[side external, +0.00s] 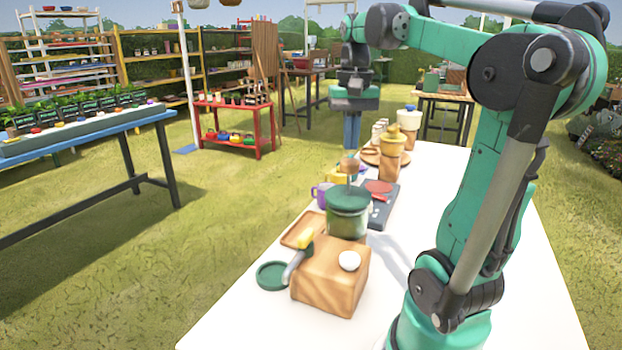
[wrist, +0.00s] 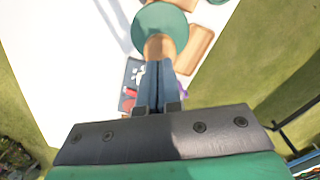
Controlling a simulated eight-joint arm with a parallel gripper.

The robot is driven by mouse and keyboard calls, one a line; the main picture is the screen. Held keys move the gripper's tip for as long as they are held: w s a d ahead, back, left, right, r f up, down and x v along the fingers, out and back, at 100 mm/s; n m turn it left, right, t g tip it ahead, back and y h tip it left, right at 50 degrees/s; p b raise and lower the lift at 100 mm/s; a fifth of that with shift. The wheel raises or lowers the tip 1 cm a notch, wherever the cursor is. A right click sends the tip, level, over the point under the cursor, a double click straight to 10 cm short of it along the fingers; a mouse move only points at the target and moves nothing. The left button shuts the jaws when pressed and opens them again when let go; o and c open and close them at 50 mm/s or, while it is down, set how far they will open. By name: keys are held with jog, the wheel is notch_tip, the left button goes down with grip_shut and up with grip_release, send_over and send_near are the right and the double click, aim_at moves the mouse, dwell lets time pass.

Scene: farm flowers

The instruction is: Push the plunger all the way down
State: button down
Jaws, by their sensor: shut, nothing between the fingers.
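A green press pot (side external: 347,219) stands on the white table. Its plunger rod rises from the green lid (side external: 348,199) to a round wooden knob (side external: 350,166), so the plunger is up. The knob also shows in the wrist view (wrist: 158,47), in front of the green lid (wrist: 162,22). My gripper (side external: 352,148) points down right over the knob, with its blue fingers shut and empty. In the wrist view the fingertips (wrist: 158,63) overlap the knob's edge. I cannot tell whether they touch it.
In front of the pot are a wooden block (side external: 330,283) and a green disc (side external: 271,275). A purple mug (side external: 320,195) and a dark board (side external: 378,214) are close behind it. Wooden canisters (side external: 391,158) stand farther back. The table's right side is clear.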

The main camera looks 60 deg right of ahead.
aim_at(350, 160)
jog(key=shift+f, duration=3)
jog(key=shift+r, duration=3)
notch_tip(350, 160, up, 6)
